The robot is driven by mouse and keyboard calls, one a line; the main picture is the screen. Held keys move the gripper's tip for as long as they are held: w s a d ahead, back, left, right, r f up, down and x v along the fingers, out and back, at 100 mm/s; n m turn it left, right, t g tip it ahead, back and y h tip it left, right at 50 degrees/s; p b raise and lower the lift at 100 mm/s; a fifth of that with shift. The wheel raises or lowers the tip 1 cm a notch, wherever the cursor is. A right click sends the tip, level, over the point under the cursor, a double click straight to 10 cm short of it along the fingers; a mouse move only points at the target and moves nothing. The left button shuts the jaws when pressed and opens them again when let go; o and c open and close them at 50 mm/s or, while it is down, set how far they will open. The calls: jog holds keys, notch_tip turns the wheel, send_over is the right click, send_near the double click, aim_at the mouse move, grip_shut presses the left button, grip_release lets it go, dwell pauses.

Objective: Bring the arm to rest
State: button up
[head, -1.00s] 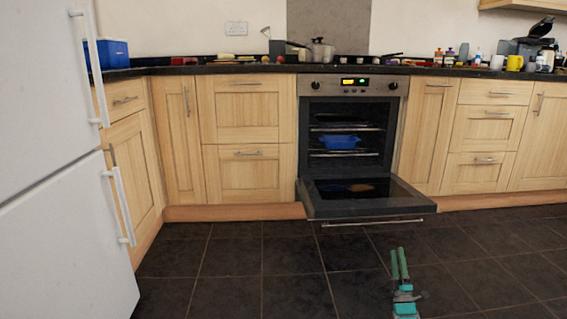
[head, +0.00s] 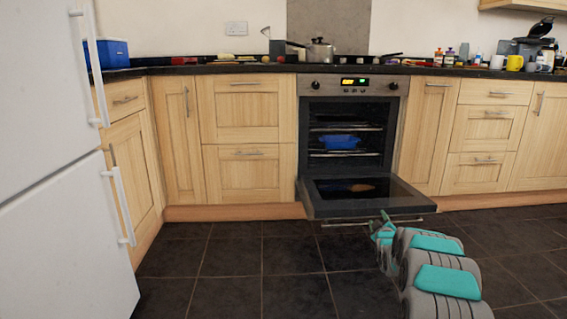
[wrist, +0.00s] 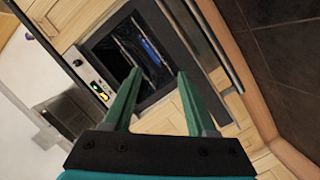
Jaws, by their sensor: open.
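My gripper (wrist: 158,85) is open and empty in the wrist view, its two green fingers apart with the open oven (wrist: 125,50) beyond them. In the head view my gripper (head: 384,222) is small and partly hidden by my own arm, low in front of the oven door's handle edge. The arm reaches in from the lower right of the head view. Nothing is seen between the fingers.
The oven door (head: 350,200) is folded down over the floor. A blue dish (head: 340,142) sits on a rack inside. A white fridge (head: 60,180) stands at left. The dark tiled floor (head: 260,270) is clear left of the arm. Pots and cups line the counter (head: 230,68).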

jog(key=s+a+r+m+g+y, duration=0.1)
jog(key=s+a+r+g, duration=0.2)
jog(key=s, duration=0.5)
jog(key=s+a+m+g, duration=0.2)
jog(key=s+a, duration=0.3)
jog(key=s, duration=0.2)
jog(key=s+a+r+m+g+y, duration=0.1)
jog(key=s+a+r+g, duration=0.15)
jog(key=s, duration=0.55)
jog(key=s+a+m+g, duration=0.1)
jog(key=s+a+g, duration=0.25)
jog(key=s, duration=1.25)
jog(key=s+a+m+g, duration=0.2)
jog(key=s+g, duration=0.2)
jog(key=s, duration=1.2)
jog(key=s+a+m+g, duration=0.1)
jog(key=s+a+g, duration=0.2)
jog(key=s, duration=1.4)
notch_tip(320, 180, up, 15)
jog(key=p, duration=1.5)
jog(key=shift+w+a+f, duration=0.15)
jog(key=shift+w+a, duration=0.05)
jog(key=shift+w, duration=0.15)
